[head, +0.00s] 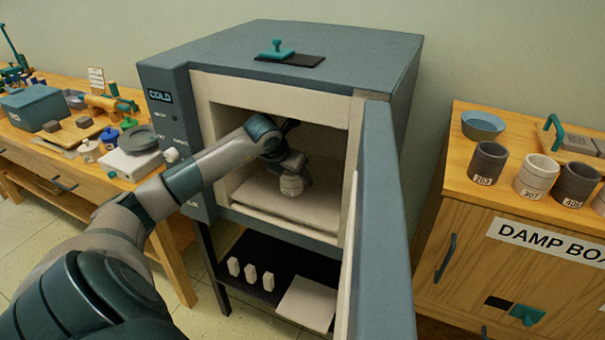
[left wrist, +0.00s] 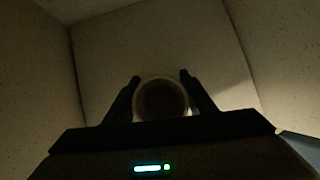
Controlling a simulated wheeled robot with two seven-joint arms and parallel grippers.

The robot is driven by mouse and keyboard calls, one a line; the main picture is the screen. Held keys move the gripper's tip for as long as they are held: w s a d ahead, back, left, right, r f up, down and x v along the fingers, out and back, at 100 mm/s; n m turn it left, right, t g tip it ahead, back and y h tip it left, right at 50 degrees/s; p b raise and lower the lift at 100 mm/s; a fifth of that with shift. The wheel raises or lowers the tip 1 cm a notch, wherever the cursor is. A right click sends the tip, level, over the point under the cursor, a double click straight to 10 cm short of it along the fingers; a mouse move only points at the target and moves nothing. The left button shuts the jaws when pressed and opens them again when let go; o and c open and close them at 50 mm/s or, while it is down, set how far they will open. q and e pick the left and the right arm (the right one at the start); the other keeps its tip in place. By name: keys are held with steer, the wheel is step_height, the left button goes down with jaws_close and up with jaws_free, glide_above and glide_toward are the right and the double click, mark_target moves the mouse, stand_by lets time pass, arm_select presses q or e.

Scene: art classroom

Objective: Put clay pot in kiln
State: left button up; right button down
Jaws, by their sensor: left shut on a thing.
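The kiln (head: 180,97) stands in the middle of the head view with its door (head: 383,225) swung open to the right. My left arm reaches in through the opening. My left gripper (head: 290,172) is inside the chamber, shut on a pale clay pot (head: 291,186). The pot is over the light kiln shelf (head: 262,207); I cannot tell whether it touches it. In the left wrist view the pot (left wrist: 161,99) shows its round dark mouth between the two fingers of the gripper (left wrist: 160,90). My right gripper is not in view.
On the right, a cabinet (head: 460,190) holds several pots, including a dark one (head: 487,163) and a pale one (head: 536,176). A workbench (head: 20,140) with tools is at left. Under the kiln are white posts (head: 250,274) and a slab (head: 307,303).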

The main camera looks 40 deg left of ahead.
arm_select(q)
steer(key=w, duration=0.3)
steer(key=shift+w+a+r+p, duration=0.15)
steer(key=shift+w+a+p, duration=0.1)
steer(key=shift+p, duration=0.15)
steer(key=shift+s+f, duration=0.1)
steer(key=shift+f, duration=0.75)
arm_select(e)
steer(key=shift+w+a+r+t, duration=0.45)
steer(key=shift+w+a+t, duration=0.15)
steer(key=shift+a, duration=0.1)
arm_select(q)
steer(key=shift+f, duration=0.1)
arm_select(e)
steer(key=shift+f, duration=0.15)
arm_select(q)
steer(key=o, duration=1)
steer(key=shift+o, duration=0.6)
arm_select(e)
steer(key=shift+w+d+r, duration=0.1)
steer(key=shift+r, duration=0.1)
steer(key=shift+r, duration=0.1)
